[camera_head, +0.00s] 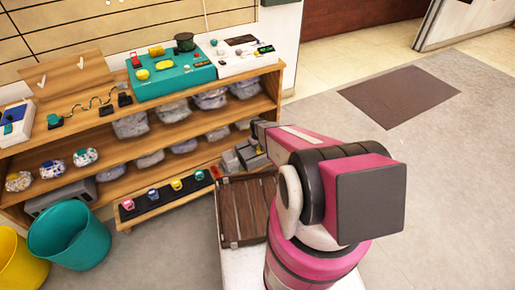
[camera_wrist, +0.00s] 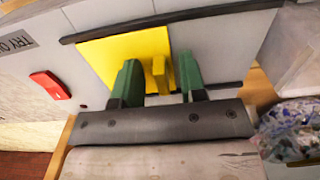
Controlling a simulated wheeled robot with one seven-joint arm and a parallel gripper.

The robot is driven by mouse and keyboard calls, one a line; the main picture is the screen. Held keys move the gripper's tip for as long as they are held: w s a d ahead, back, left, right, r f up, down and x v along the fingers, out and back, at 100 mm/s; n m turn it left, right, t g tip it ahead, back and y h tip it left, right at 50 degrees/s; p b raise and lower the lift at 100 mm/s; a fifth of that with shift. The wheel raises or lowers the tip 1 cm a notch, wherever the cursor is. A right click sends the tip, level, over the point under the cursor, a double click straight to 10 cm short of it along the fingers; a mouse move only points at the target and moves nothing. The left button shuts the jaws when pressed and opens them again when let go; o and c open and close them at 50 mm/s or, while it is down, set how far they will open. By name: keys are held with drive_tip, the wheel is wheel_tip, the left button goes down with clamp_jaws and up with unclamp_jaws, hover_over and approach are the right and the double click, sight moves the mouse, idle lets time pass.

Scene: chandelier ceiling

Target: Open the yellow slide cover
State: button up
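The yellow slide cover (camera_wrist: 108,58) is a flat square plate between two dark rails on a light grey panel in the wrist view. A raised yellow tab (camera_wrist: 159,76) stands out from it. My gripper (camera_wrist: 159,64) has its two green fingers on either side of this tab, with a visible gap on both sides. The fingers are open and hold nothing. The cover's right part is partly hidden behind the fingers. In the head view my arm reaches down toward grey boxes (camera_head: 246,157) at the shelf's right end, and its fingers are mostly hidden.
A red handle (camera_wrist: 50,85) sits left of the cover on the panel. A clear bag of coloured pieces (camera_wrist: 292,128) lies close at the right. The wooden shelf (camera_head: 160,151) holds bags and devices. A slatted brown crate (camera_head: 246,211) is beside my arm; open floor lies right.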

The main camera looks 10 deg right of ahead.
sight(245, 155)
drive_tip(key=shift+f, duration=0.1)
clamp_jaws()
drive_tip(key=s+a, duration=0.1)
drive_tip(key=a, duration=0.4)
drive_tip(key=s+a, duration=0.1)
drive_tip(key=a, duration=0.2)
drive_tip(key=shift+s, duration=0.3)
unclamp_jaws()
wheel_tip(245, 155, up, 11)
idle(0.4)
